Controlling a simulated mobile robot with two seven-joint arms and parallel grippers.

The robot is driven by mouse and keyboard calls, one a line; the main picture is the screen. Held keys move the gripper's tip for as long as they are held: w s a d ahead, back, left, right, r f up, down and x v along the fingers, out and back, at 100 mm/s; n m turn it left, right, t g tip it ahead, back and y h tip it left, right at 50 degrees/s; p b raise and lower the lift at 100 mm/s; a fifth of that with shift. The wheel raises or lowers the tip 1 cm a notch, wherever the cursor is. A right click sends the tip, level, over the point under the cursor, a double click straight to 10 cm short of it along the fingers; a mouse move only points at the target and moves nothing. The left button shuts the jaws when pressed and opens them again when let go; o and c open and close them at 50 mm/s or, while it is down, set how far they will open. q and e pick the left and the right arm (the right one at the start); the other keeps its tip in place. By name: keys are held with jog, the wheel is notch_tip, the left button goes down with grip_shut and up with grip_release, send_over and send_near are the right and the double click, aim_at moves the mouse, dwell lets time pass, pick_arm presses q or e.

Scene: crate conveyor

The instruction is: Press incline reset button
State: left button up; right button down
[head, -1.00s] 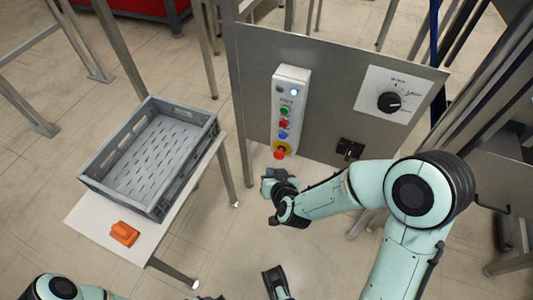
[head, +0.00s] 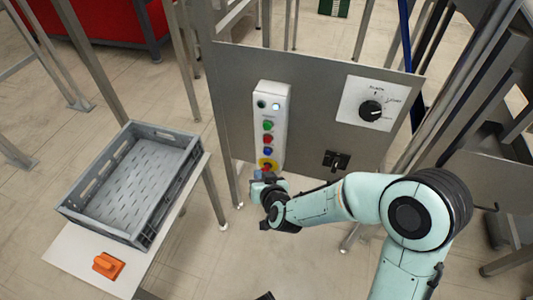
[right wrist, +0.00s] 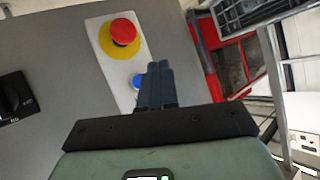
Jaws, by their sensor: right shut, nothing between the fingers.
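A white control box (head: 270,120) is fixed on the grey panel. It carries two indicator lamps at the top, then a green button (head: 268,125), a red button (head: 267,139), a blue button (head: 267,151) and a red mushroom button on a yellow ring (head: 267,164). No button label is readable. My right gripper (head: 264,177) is shut and empty, just below the box's lower end. In the right wrist view its fingertips (right wrist: 158,70) overlap the box's edge beside the blue button (right wrist: 136,81); contact cannot be told. Only a dark sliver, perhaps my left gripper, shows at the head view's bottom edge.
A rotary knob (head: 371,111) on a white plate and a black switch (head: 336,161) are on the same panel (head: 320,75). At left, a grey crate (head: 150,235) and an orange object (head: 108,265) rest on a white table (head: 75,257). Metal posts stand around.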

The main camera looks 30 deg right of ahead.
aim_at(267, 152)
pick_arm(q)
jog(key=shift+w+a+f+b, duration=0.3)
jog(key=shift+w+f, duration=0.15)
jog(key=shift+w, duration=0.15)
pick_arm(e)
jog(key=shift+w+d, duration=1.65)
jog(key=shift+d, duration=0.25)
jog(key=shift+d, duration=0.1)
pick_arm(q)
jog(key=shift+f, duration=0.1)
pick_arm(e)
jog(key=shift+w+d, duration=0.25)
pick_arm(q)
jog(key=shift+f, duration=0.1)
pick_arm(e)
jog(key=shift+w+d, duration=0.3)
jog(key=shift+d, duration=0.05)
dwell(0.8)
jog(key=shift+a, duration=0.1)
pick_arm(q)
jog(key=shift+r, duration=0.25)
pick_arm(e)
jog(key=shift+s+a, duration=0.55)
